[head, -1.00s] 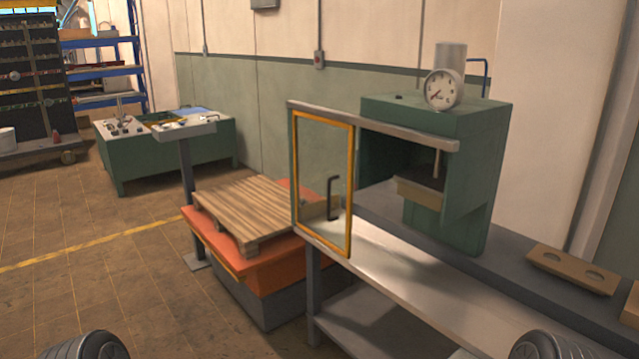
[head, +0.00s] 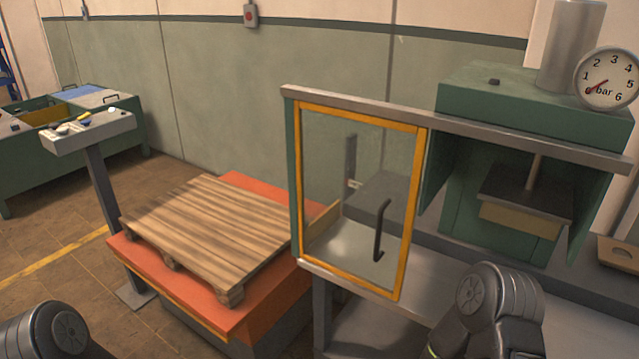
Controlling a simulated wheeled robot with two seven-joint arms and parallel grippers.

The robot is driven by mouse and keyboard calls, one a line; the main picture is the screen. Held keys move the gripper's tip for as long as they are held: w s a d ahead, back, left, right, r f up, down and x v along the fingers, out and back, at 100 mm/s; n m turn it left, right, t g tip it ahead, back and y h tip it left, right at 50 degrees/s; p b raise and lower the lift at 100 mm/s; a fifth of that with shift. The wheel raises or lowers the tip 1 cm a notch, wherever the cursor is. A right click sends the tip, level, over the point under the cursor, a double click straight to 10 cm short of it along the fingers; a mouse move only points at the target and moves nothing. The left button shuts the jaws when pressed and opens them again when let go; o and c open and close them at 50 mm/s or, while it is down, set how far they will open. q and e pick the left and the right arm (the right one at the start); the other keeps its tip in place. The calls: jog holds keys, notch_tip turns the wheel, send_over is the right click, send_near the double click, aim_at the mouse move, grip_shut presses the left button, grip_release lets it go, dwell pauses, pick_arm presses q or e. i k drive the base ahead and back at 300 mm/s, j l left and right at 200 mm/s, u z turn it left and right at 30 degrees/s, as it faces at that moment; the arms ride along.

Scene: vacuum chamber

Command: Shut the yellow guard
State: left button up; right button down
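The yellow guard (head: 421,200) is a clear panel in a yellow frame with a black upright handle (head: 380,230). It hangs under a grey rail (head: 470,126) at the left end of the bench. It stands to the left of the green press (head: 465,195), whose front opening is uncovered. No gripper fingers show in the head view. Only rounded dark parts of my own arms show at the bottom left and bottom right, the right one in front of the bench below the guard's right side.
A wooden pallet (head: 215,225) lies on an orange lift table (head: 185,300) left of the bench. A control pedestal (head: 90,132) stands farther left. A pressure gauge (head: 607,80) sits on the press. A tan holed block (head: 620,255) lies on the bench at right. Floor is clear at left.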

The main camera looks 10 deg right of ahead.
aim_at(422, 133)
jog(key=i+j, duration=0.25)
jog(key=i+j+z, duration=0.1)
jog(key=i+j, duration=0.15)
jog(key=j, duration=0.2)
jog(key=i+j, duration=0.25)
jog(key=j, duration=0.15)
jog(key=i+l+z, duration=0.05)
